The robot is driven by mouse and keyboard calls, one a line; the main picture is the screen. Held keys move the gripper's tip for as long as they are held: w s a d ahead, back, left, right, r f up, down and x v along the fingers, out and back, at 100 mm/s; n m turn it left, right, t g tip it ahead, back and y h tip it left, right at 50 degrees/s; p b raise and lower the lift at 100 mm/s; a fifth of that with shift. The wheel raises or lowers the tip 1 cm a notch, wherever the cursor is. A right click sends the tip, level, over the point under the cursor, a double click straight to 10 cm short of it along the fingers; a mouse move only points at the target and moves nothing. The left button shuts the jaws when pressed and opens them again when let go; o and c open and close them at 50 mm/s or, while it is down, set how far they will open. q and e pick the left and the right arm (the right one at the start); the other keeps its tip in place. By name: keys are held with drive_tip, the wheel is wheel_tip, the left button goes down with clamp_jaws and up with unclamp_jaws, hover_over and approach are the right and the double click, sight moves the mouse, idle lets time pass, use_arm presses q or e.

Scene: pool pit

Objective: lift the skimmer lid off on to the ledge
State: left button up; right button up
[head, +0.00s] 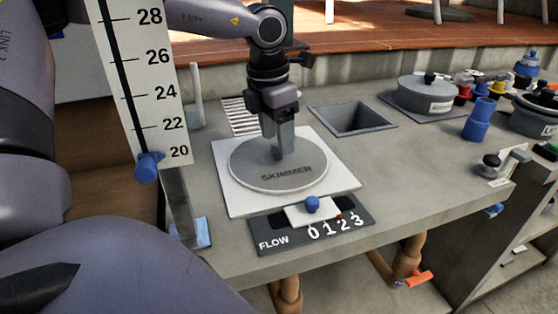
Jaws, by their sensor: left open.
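The skimmer lid (250,172) is a round grey disc marked SKIMMER. It lies flat within a white square frame (228,205) on the grey ledge (420,185). My left gripper (277,153) points down over the middle to back part of the lid, with its fingertips at or just above the lid's top. It is open. Its fingers hide the middle of the lid, so I cannot see any knob or handle there, or whether they touch it. My right gripper is not in view.
A flow slider with a blue knob (312,204) sits in front of the lid. A square opening (353,119) lies behind right, with a grey pot-like lid (427,94) beyond. A white scale (143,60) stands left. Bare ledge lies right of the frame.

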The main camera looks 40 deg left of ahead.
sight(277, 146)
use_arm(q)
drive_tip(key=shift+w+f, duration=0.1)
drive_tip(key=shift+f, duration=0.65)
clamp_jaws()
drive_tip(key=shift+r, duration=0.1)
wheel_tip(277, 146, up, 18)
drive_tip(key=p, duration=0.2)
